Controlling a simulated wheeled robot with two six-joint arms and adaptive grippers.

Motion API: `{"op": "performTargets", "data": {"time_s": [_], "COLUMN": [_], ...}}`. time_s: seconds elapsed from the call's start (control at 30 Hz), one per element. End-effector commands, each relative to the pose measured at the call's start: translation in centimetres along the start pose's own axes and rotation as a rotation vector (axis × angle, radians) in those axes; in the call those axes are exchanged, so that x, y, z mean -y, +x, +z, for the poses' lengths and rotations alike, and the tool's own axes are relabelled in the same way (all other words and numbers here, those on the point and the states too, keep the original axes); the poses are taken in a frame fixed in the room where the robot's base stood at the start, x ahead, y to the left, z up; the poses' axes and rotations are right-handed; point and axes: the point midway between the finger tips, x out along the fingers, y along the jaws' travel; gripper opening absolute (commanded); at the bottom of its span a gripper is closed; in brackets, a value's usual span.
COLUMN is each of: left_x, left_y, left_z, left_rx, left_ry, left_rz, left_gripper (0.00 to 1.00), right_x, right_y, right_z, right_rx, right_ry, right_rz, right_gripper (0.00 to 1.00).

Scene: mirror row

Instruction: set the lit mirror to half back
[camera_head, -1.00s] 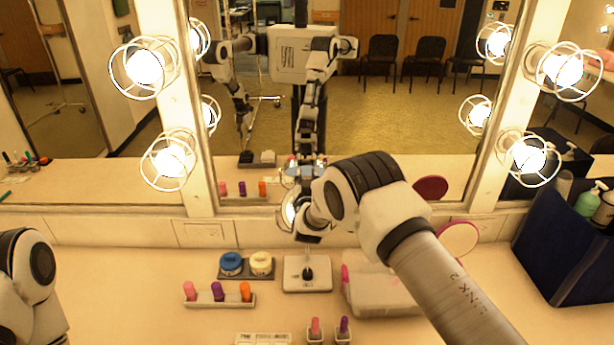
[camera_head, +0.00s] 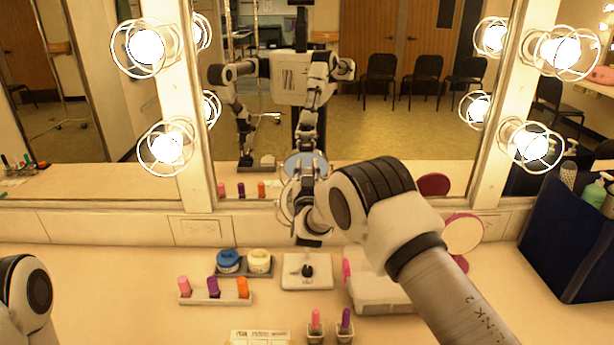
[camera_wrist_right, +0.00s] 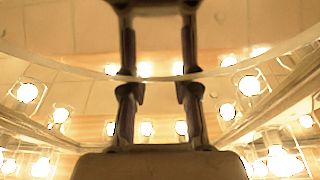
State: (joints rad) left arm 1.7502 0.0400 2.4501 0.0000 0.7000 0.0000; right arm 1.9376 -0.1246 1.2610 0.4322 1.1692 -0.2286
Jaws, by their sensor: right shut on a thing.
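The lit mirror is a small round mirror with a pale rim (camera_head: 284,204), above a square white base (camera_head: 307,284) with a dark knob on the counter. My right gripper (camera_head: 309,236) covers most of it in the head view. In the right wrist view my gripper (camera_wrist_right: 158,82) has its two fingers closed on the mirror's curved edge (camera_wrist_right: 72,63). The mirror's disc also shows tilted in the wall mirror's reflection; its exact angle is hard to tell. My left arm shows at the left edge, but its gripper is out of frame.
Left of the base are a tray of jars (camera_head: 245,268) and a rack of lipsticks (camera_head: 214,297). Two lipsticks (camera_head: 330,328) stand in front. A blue caddy (camera_head: 570,240) stands far right.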

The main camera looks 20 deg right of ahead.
Motion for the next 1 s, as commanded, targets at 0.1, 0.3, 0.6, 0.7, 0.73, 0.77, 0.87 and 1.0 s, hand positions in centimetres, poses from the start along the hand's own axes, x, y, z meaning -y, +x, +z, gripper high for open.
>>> {"op": "performTargets", "data": {"time_s": [0.1, 0.3, 0.6, 0.7, 0.73, 0.77, 0.87, 1.0], "left_x": [0.0, 0.0, 0.0, 0.0, 0.0, 0.0, 0.0, 0.0], "left_y": [-0.1, 0.0, -0.1, -0.1, 0.0, 0.0, 0.0, 0.0], "left_z": [0.0, 0.0, 0.0, 0.0, 0.0, 0.0, 0.0, 0.0], "left_rx": [0.0, 0.0, 0.0, 0.0, 0.0, 0.0, 0.0, 0.0], "left_ry": [0.0, 0.0, 0.0, 0.0, 0.0, 0.0, 0.0, 0.0], "left_rz": [0.0, 0.0, 0.0, 0.0, 0.0, 0.0, 0.0, 0.0], "left_gripper": [0.4, 0.4, 0.4, 0.4, 0.4, 0.4, 0.4, 0.4], "right_x": [0.0, 0.0, 0.1, 0.1, 0.1, 0.1, 0.1, 0.1], "right_y": [-0.1, -0.1, -0.8, -2.5, -3.2, -3.9, -6.7, -10.0], "right_z": [0.3, 0.2, 0.1, 0.1, 0.1, 0.1, 0.2, 0.1], "right_rx": [0.007, 0.005, 0.005, 0.006, 0.007, 0.007, 0.008, 0.007], "right_ry": [-0.002, -0.001, -0.001, -0.003, -0.003, -0.003, -0.004, -0.004], "right_rz": [-0.001, -0.001, -0.001, -0.003, -0.003, -0.003, -0.004, -0.004], "right_gripper": [0.0, 0.56, 0.56, 0.56, 0.56, 0.56, 0.56, 0.56]}}
